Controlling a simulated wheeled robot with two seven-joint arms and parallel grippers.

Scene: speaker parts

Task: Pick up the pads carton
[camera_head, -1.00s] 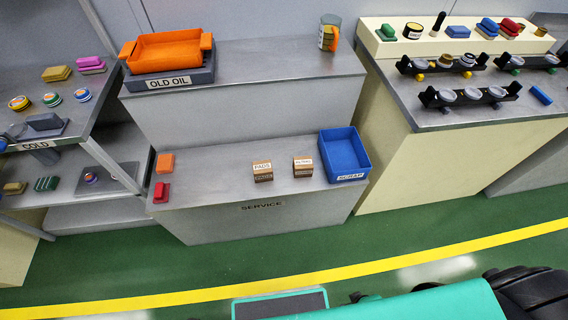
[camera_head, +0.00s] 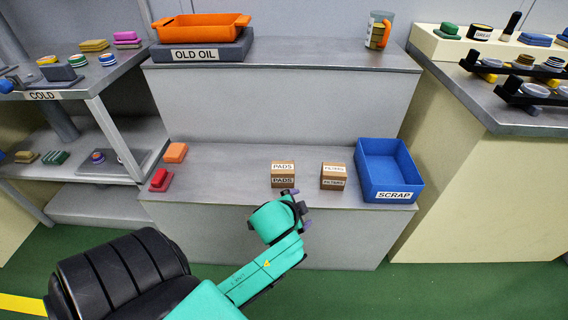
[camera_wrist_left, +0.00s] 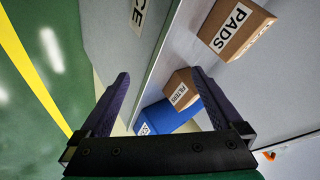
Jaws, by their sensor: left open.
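The pads carton (camera_head: 283,175) is a small brown box with white PADS labels, standing on the lower grey shelf of the service bench. It also shows at the upper right of the left wrist view (camera_wrist_left: 237,28). My left gripper (camera_head: 297,203) is just in front of the shelf edge, close below the carton in the head view, and not touching it. In the left wrist view its two dark fingers (camera_wrist_left: 160,85) are apart with nothing held between them. My right gripper is not in view.
The filters carton (camera_head: 333,176) stands to the right of the pads carton, with the blue scrap bin (camera_head: 390,170) beyond it. An orange block (camera_head: 175,152) and a red block (camera_head: 161,180) lie at the shelf's left. An orange tray (camera_head: 200,32) sits on the upper level.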

